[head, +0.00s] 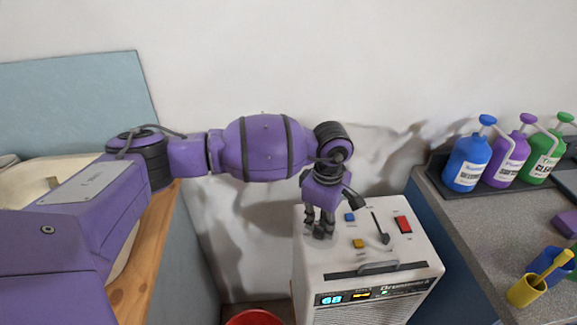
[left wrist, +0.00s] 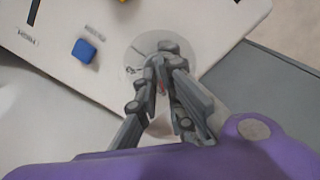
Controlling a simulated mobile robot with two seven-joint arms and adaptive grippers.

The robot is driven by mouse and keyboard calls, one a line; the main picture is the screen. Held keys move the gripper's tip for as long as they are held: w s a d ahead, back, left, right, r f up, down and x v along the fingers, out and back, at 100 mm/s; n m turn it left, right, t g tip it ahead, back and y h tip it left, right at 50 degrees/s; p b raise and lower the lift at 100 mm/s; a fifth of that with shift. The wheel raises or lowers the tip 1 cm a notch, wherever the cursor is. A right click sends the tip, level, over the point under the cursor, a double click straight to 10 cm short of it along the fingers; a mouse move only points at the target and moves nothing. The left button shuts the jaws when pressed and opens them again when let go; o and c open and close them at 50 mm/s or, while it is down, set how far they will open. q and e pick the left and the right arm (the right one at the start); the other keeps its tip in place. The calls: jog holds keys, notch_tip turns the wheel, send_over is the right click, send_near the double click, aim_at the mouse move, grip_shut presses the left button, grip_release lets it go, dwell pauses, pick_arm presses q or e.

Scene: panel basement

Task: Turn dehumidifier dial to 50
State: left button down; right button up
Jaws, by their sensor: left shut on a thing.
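The white dehumidifier (head: 330,252) stands in the gap between two counters. Its front display (head: 331,298) shows blue digits that look like 68. My left gripper (head: 319,232) reaches down to the left part of its top panel and is shut on the dial there. In the left wrist view, my left gripper's fingers (left wrist: 160,64) meet over the dial's pale round plate (left wrist: 138,50). The fingers hide the knob, and I cannot read its setting. My right gripper is in neither view.
The top panel also has a blue button (head: 349,217), a yellow button (head: 358,243), a red switch (head: 403,224), a dark lever (head: 382,232) and a handle (head: 379,267). Spray bottles (head: 468,160) stand on the right counter (head: 460,222). A red bucket (head: 253,318) is below.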

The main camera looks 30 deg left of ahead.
pick_arm(q)
jog(key=m+b, duration=0.2)
jog(key=m, duration=0.2)
jog(key=shift+w+m, duration=0.1)
jog(key=shift+m, duration=0.2)
jog(key=m+b, duration=0.2)
jog(key=m, duration=0.2)
jog(key=shift+m+b, duration=0.35)
jog(key=shift+m, duration=0.45)
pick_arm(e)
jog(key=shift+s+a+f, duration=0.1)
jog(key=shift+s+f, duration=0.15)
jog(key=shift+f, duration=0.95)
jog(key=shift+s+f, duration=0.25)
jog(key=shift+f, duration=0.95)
pick_arm(q)
jog(key=shift+r, duration=0.1)
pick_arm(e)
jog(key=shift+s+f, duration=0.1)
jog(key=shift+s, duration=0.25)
pick_arm(q)
jog(key=c, duration=1.9)
grip_release()
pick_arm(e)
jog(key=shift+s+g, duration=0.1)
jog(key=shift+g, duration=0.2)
